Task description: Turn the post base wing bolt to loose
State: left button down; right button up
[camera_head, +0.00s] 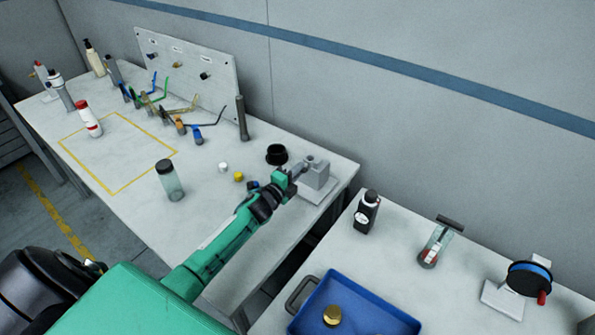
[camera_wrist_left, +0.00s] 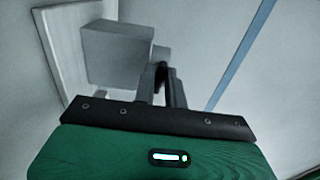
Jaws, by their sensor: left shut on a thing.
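The post base is a grey block (camera_head: 318,174) on a flat light plate (camera_head: 322,197), at the right end of the long table. My left gripper (camera_head: 296,173) is at the block's left side, shut on the wing bolt. In the left wrist view the block (camera_wrist_left: 116,55) stands just left of the fingers (camera_wrist_left: 162,85). A short grey round part (camera_wrist_left: 160,54) shows beyond the fingertips, beside the block. The fingers mostly hide the bolt's wings, so I cannot read its angle. My right gripper is not in view.
A black cup (camera_head: 277,154) stands close behind my left gripper. A white cap (camera_head: 223,167), a yellow cap (camera_head: 238,177) and a dark-lidded jar (camera_head: 170,181) are to the left. A second table holds a black bottle (camera_head: 366,213) and a blue tray (camera_head: 391,320).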

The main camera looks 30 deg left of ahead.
pick_arm(q)
jog(key=shift+f+n, duration=0.1)
jog(key=shift+n, duration=1.8)
jog(key=c, duration=1.5)
grip_release()
jog(key=shift+s, duration=0.1)
jog(key=shift+s+a+b, duration=0.3)
jog(key=shift+s+b, duration=0.15)
jog(key=shift+s, duration=1.8)
jog(key=shift+s+a+b, duration=0.35)
jog(key=shift+s+b, duration=0.1)
jog(key=shift+s, duration=1.8)
jog(key=shift+s+a+b, duration=0.3)
jog(key=shift+s+b, duration=0.15)
jog(key=shift+s, duration=1.8)
